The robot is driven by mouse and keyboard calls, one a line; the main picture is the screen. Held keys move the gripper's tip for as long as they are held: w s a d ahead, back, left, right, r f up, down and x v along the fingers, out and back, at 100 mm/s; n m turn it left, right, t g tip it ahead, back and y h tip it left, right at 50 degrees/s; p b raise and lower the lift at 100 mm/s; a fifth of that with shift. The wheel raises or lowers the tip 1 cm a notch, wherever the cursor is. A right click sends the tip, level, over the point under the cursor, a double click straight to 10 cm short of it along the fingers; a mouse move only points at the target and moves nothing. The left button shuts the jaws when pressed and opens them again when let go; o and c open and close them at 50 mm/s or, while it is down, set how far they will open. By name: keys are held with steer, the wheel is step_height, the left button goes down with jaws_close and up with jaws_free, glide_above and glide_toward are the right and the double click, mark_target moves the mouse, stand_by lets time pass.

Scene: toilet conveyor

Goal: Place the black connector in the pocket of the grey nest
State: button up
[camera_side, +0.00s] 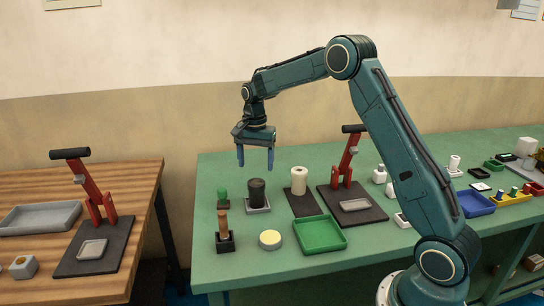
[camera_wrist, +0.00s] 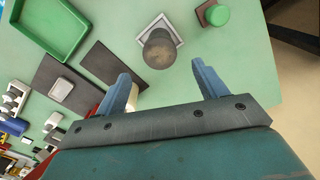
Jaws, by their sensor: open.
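A dark, near-black cylinder (camera_side: 257,191), the likeliest black connector, stands upright on a square grey holder (camera_side: 268,209) on the green table. The wrist view shows the cylinder (camera_wrist: 158,50) from above, inside the holder's rim (camera_wrist: 177,28). A small grey nest-like piece (camera_side: 355,205) lies on a dark board below a red lever with a black handle; it also shows in the wrist view (camera_wrist: 61,89). I cannot tell which grey piece is the nest. My gripper (camera_side: 255,166) is open and empty, its blue fingers above the cylinder and clear of it.
Around the cylinder stand a green knob (camera_side: 223,194), a brown-handled piece in a black block (camera_side: 223,222), a yellow-topped disc (camera_side: 270,239), a green tray (camera_side: 330,247) and a tall cream roll (camera_side: 299,180). A wooden table (camera_side: 30,252) at left holds a similar red lever.

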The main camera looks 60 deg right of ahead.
stand_by(0.4)
steer(key=s+a+r+n+t, duration=0.1)
steer(key=s+a+r+n, duration=0.2)
steer(key=s+a+r, duration=0.3)
steer(key=s+a+r+n+t, duration=0.2)
steer(key=s+a+r+n, duration=0.2)
steer(key=s+r, duration=0.4)
steer(key=s+a+n+t, duration=0.1)
steer(key=s+a+n, duration=0.1)
steer(key=s, duration=0.7)
steer(key=s+a+f+n+t, duration=0.1)
steer(key=s+a+n, duration=0.2)
steer(key=s, duration=0.7)
steer(key=shift+a+f+n+t, duration=0.2)
steer(key=shift+a+n+t, duration=0.15)
steer(key=shift+n, duration=0.85)
